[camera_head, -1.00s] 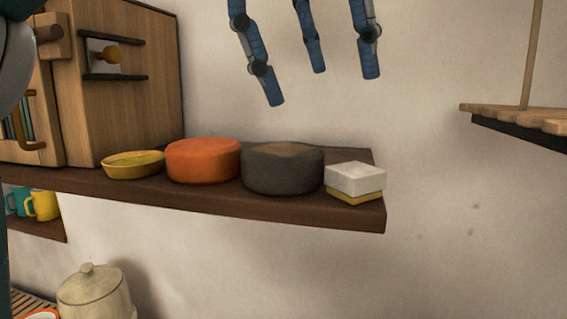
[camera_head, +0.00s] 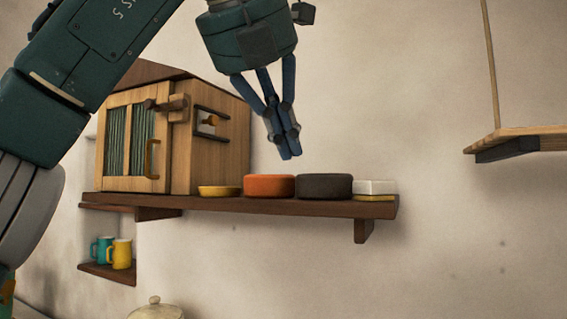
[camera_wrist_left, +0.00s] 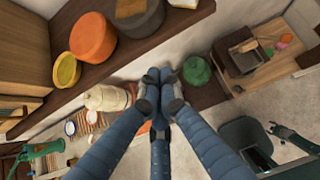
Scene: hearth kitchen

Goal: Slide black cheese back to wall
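The black cheese (camera_head: 324,187) is a dark, low round block on the brown wall shelf (camera_head: 230,205), between an orange round cheese (camera_head: 269,187) and a white block on a yellow base (camera_head: 375,188). In the left wrist view the black cheese (camera_wrist_left: 138,18) is at the top, near the shelf edge. My left gripper (camera_head: 286,155) comes from above with its fingers together and empty. In the head view its tips appear above the orange cheese, apart from it. In the wrist view a small dark hand-like shape (camera_wrist_left: 286,131), apparently my right gripper, shows at lower right.
A wooden cabinet (camera_head: 210,150) and a yellow dish (camera_head: 219,191) stand left on the shelf. The plain wall (camera_head: 350,110) is behind. A hanging wooden shelf (camera_head: 520,140) is at right. Mugs (camera_head: 121,253) sit in a lower niche.

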